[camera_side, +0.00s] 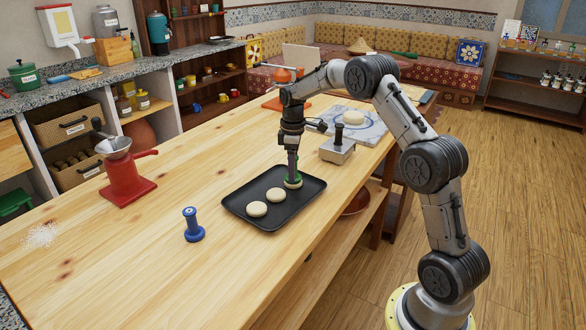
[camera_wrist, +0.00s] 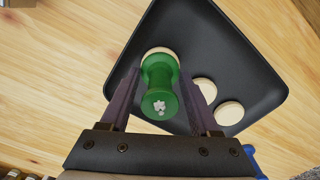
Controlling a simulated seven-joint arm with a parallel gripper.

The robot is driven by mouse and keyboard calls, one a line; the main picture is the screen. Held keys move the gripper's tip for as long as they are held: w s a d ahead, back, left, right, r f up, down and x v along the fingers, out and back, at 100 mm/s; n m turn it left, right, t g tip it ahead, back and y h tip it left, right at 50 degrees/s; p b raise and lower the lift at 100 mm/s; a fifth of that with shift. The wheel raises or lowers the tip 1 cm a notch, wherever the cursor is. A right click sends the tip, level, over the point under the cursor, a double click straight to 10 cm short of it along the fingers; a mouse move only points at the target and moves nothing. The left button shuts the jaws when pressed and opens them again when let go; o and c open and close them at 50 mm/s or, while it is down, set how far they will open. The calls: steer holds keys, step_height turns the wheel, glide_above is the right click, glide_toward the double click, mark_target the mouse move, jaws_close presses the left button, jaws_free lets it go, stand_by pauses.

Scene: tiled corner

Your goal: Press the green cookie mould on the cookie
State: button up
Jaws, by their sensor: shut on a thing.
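My gripper (camera_side: 292,172) points straight down over the far right part of a black tray (camera_side: 240,205). It is shut on the green cookie mould (camera_wrist: 160,85), which stands upright between the two fingers (camera_wrist: 158,88) in the wrist view. The mould's base sits over a pale round cookie (camera_side: 293,184), whose edge shows past the mould in the wrist view (camera_wrist: 160,51). From these views the mould seems to touch the cookie. Two more plain cookies, a middle one (camera_side: 276,195) and a near one (camera_side: 257,209), lie on the tray in a row with it.
A blue mould (camera_side: 193,226) stands on the wooden table left of the tray. A red grinder (camera_side: 126,175) stands further left. A metal box-shaped tool (camera_side: 338,149) and a board with dough (camera_side: 354,118) are behind the tray. The table's near left is mostly clear.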

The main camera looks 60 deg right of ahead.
steer(key=shift+f, duration=0.1)
steer(key=shift+r, duration=3.6)
